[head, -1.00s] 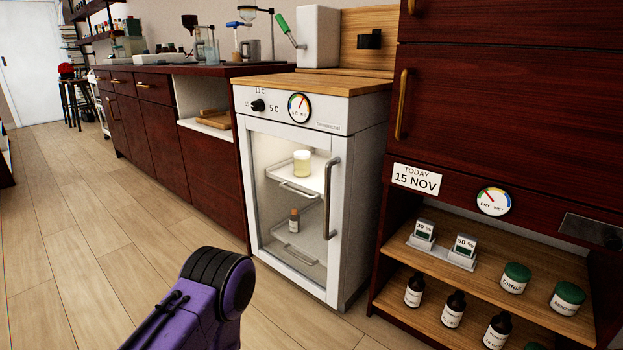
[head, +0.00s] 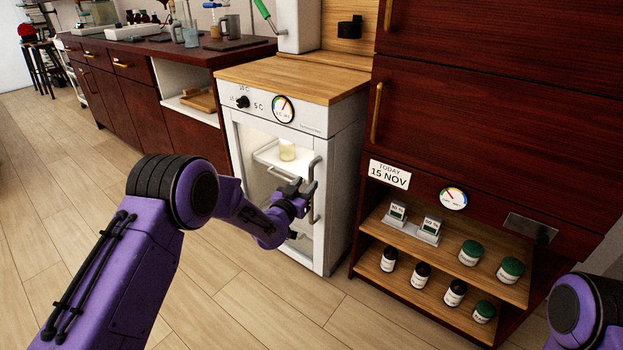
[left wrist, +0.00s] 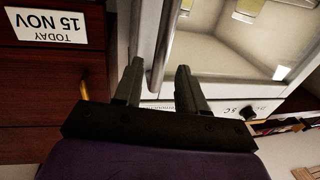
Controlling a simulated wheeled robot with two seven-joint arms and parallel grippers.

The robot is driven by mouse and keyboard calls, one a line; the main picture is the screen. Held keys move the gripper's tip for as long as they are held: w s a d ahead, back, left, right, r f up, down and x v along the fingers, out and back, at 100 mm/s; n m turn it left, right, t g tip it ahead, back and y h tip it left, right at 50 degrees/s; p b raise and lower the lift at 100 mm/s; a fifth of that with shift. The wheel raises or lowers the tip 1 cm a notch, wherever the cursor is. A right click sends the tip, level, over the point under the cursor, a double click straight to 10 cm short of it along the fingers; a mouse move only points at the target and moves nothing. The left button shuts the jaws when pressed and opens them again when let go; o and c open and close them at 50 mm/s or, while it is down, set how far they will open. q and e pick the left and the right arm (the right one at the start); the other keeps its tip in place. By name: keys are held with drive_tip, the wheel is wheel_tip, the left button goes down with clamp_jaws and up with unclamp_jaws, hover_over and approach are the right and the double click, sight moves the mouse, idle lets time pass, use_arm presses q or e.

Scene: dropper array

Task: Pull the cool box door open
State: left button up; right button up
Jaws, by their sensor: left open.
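The white cool box (head: 342,190) stands under a wooden counter with its glass door (head: 248,165) shut. The vertical grey door handle (head: 317,208) is on the door's right side. My left gripper (head: 304,187) is open at the handle, in front of the door. In the left wrist view the handle (left wrist: 166,40) runs down into the gap between the two open fingers (left wrist: 159,88). I cannot tell whether either finger touches it. My left arm hides the lower part of the door. My right gripper is out of view.
A dark wood cabinet with a date sign (head: 389,174) and open shelves of jars and bottles (head: 470,253) stands right of the cool box. A dark counter (head: 190,50) runs to the left. The wooden floor (head: 240,300) in front is clear.

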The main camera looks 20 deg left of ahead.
sight(310, 180)
use_arm(q)
drive_tip(key=w, duration=0.4)
drive_tip(key=shift+w+d+b, duration=0.25)
drive_tip(key=shift+d+b, duration=0.05)
drive_tip(key=shift+d, duration=0.05)
drive_tip(key=shift+c, duration=0.4)
drive_tip(key=shift+s, duration=0.1)
clamp_jaws()
